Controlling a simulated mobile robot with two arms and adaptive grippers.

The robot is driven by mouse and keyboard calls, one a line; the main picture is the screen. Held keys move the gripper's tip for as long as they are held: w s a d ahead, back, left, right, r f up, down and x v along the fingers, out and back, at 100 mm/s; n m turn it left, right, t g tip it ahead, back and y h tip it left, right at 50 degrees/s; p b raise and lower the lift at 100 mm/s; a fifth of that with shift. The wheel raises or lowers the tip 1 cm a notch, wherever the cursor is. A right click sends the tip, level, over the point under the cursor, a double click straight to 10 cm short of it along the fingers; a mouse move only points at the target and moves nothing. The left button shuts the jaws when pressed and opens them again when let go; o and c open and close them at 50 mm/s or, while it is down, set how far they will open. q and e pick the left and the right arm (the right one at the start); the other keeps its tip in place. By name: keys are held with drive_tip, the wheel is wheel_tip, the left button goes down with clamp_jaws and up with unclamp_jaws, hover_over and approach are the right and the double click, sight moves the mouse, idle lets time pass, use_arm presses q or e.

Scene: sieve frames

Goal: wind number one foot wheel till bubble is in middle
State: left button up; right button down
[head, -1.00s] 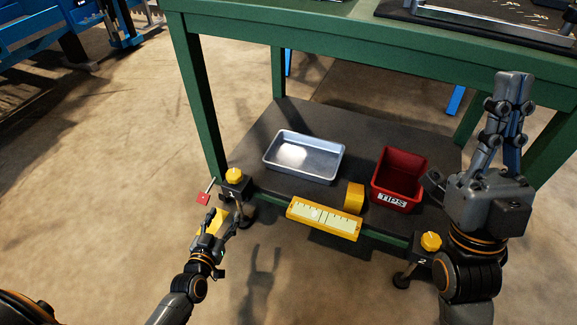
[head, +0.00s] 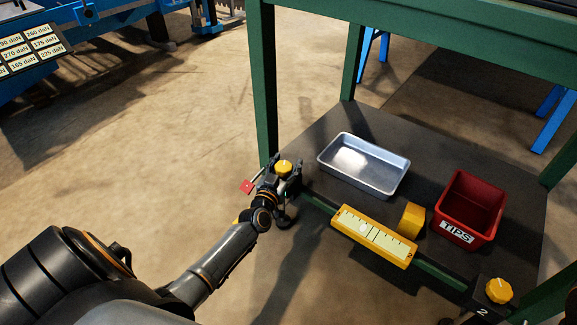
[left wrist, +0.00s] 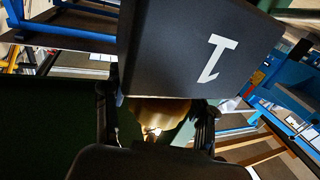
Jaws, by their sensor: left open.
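The number one foot wheel is a yellow knob (head: 284,167) at the shelf's front left corner. My left gripper (head: 280,178) is at this knob, open, with its fingers either side of it. In the left wrist view, the yellow knob (left wrist: 160,112) shows between the two dark fingers, below a dark block (left wrist: 200,45) marked "1". I cannot tell if the fingers touch it. The yellow level (head: 375,236) lies along the shelf's front edge. Its pale bubble (head: 363,228) appears left of the middle line. My right gripper is out of view.
On the shelf are a metal tray (head: 365,190), a red TIPS bin (head: 455,237) and a yellow block (head: 411,219). A second yellow knob (head: 498,290), marked 2, is at front right. A green leg (head: 264,90) rises behind my gripper.

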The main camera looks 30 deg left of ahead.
use_arm(q)
drive_tip(key=shift+x, duration=0.8)
drive_tip(key=c, duration=0.8)
drive_tip(key=shift+c, duration=1)
drive_tip(key=shift+f, duration=0.1)
drive_tip(key=shift+c, duration=0.5)
